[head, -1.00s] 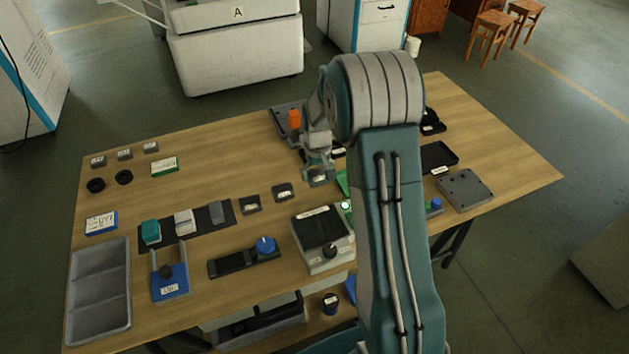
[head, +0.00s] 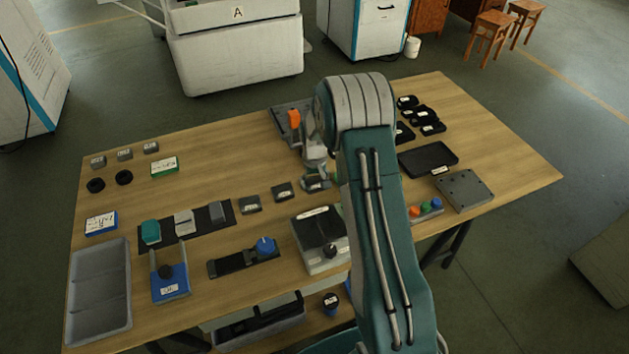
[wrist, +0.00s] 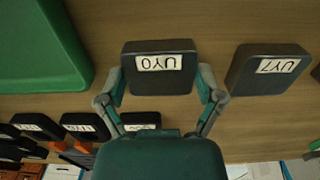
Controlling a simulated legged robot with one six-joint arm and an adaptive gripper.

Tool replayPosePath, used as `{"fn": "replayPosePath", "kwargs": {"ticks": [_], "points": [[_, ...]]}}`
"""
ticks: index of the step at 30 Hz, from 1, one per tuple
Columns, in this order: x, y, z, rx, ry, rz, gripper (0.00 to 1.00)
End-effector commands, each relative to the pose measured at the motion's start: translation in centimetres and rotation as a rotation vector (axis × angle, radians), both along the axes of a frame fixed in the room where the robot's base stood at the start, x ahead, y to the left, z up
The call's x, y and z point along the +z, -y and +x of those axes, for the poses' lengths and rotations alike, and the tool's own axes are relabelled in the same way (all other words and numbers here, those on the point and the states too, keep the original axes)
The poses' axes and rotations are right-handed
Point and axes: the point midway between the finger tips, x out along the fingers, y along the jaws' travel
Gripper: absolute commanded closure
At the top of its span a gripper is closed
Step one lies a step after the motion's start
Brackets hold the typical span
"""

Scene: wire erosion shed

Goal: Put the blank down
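The blank is a dark grey block with a white label (wrist: 158,82), between the two fingers of my gripper (wrist: 162,85) in the wrist view. The fingers lie against its left and right sides, with no clear gap. In the head view my gripper (head: 316,182) is low at the wooden table (head: 225,172), at the right end of a row with two similar blocks. The blank looks level and at table height, but its underside is hidden. My arm hides part of the table to its right.
A similar labelled block (wrist: 270,68) is beside the blank, apart from it. A green tray (wrist: 40,45) is at the left in the wrist view. In the head view, a grey-white device (head: 321,240) stands just in front, and a black tray (head: 428,158) lies right of my arm.

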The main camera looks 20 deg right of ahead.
Motion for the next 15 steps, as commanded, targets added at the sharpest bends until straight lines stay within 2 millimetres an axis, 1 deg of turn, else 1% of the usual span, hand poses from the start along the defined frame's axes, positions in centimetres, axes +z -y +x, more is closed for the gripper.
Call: {"fn": "replayPosePath", "kwargs": {"ticks": [12,15], "points": [[0.03,0.00,0.01,0.000,0.000,0.000,0.00],[0.52,0.00,0.03,0.000,0.001,0.000,0.00]]}}
